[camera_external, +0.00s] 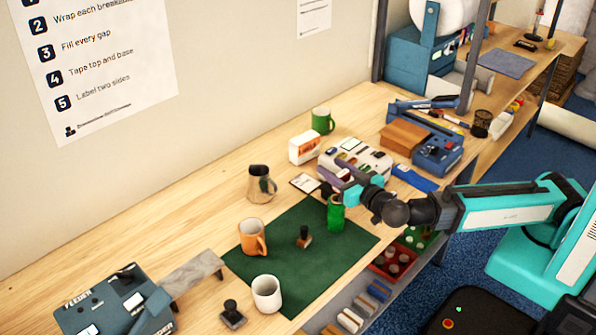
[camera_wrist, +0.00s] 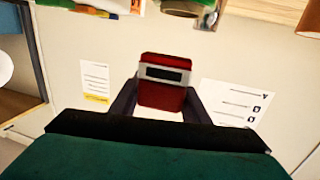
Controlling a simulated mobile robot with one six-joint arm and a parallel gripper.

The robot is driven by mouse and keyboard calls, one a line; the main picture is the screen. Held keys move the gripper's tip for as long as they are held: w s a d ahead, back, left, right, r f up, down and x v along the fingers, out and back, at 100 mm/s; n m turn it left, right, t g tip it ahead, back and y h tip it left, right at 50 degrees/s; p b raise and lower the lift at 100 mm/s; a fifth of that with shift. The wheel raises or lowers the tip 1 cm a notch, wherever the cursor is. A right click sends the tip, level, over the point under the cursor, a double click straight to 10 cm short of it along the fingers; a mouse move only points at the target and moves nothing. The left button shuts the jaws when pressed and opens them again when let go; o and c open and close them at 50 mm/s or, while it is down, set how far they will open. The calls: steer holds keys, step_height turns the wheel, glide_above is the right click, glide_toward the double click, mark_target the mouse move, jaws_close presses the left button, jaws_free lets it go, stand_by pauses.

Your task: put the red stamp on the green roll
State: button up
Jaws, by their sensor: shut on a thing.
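My gripper (camera_external: 343,188) is shut on the red stamp (camera_wrist: 161,95), which sits between its two dark fingers in the wrist view. The stamp is a red block with a grey band and a dark window. In the external view I cannot make the stamp out clearly among the fingers. The green roll (camera_external: 336,215) looks like an upright green cylinder on the dark green mat (camera_external: 270,270), near its back right part. My gripper is close to the roll's top in the picture; I cannot tell whether the stamp touches it.
An orange mug (camera_external: 252,238), a white mug (camera_external: 267,294) and a dark-handled stamp (camera_external: 304,237) stand on or at the mat. A tray of small items (camera_external: 356,158) is close behind my gripper.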

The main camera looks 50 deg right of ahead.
steer(key=shift+w+a, duration=0.25)
steer(key=shift+w, duration=0.15)
steer(key=shift+f, duration=0.15)
step_height(320, 180, down, 3)
steer(key=shift+f+p, duration=0.15)
steer(key=shift+p, duration=0.6)
steer(key=shift+f+b, duration=0.15)
steer(key=shift+b, duration=0.15)
steer(key=o, duration=1.1)
steer(key=shift+r+p, duration=0.25)
steer(key=shift+p, duration=0.15)
